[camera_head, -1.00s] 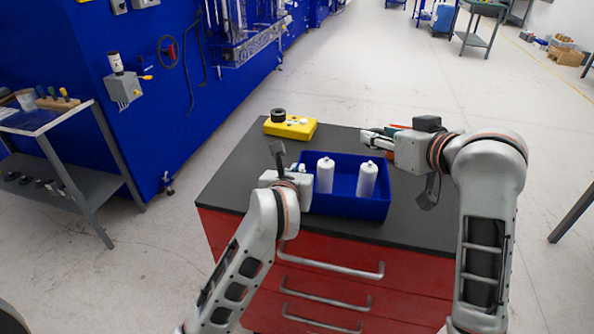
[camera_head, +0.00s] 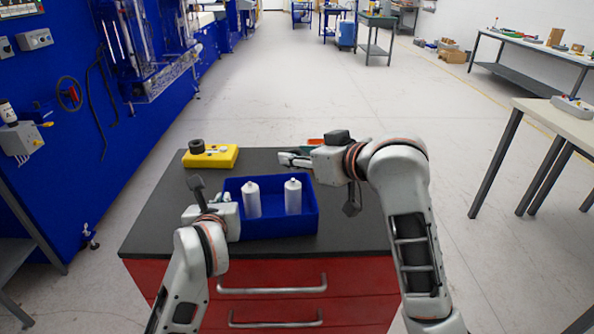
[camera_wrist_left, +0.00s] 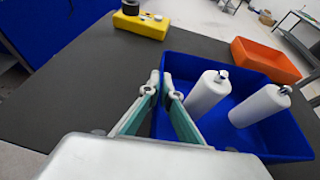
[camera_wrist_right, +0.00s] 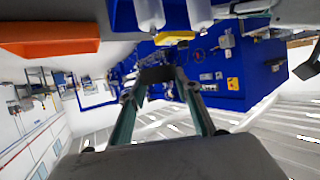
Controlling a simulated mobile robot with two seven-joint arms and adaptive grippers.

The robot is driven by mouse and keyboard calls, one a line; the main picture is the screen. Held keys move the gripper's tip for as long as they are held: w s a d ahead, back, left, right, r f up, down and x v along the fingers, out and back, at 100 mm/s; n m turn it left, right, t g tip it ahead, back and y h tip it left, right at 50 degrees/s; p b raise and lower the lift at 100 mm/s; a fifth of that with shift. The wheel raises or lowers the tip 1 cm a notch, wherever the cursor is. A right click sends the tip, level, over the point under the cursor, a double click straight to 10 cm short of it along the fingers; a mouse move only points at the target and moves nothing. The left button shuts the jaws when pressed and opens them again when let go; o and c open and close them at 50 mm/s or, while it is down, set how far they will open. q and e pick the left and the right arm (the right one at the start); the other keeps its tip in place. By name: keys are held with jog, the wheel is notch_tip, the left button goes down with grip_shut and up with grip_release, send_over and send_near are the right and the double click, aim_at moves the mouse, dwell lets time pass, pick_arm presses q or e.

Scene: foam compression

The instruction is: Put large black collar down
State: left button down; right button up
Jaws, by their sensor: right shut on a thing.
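My right gripper (camera_head: 287,160) is held above the far side of the black-topped cabinet. In the right wrist view its fingers (camera_wrist_right: 155,88) are shut on a dark piece, which looks like a large black collar (camera_wrist_right: 157,74). The collar cannot be made out clearly in the head view. Another black ring (camera_head: 196,146) sits on the yellow block (camera_head: 222,155) at the back left of the top. My left gripper (camera_wrist_left: 163,88) has its fingertips close together with nothing seen between them, beside the left wall of the blue bin.
The blue bin (camera_head: 290,226) holds two white bottles (camera_head: 252,199) (camera_head: 293,196). An orange bin (camera_wrist_left: 262,62) stands behind it, mostly hidden by my right arm in the head view. The dark cabinet top (camera_head: 158,219) is clear at the left. A table (camera_head: 560,118) stands apart at the right.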

jog(key=shift+f, duration=1.75)
jog(key=shift+f, duration=0.6)
jog(key=o, duration=1.1)
jog(key=shift+r, duration=0.25)
jog(key=v, duration=1.2)
jog(key=shift+r, duration=0.3)
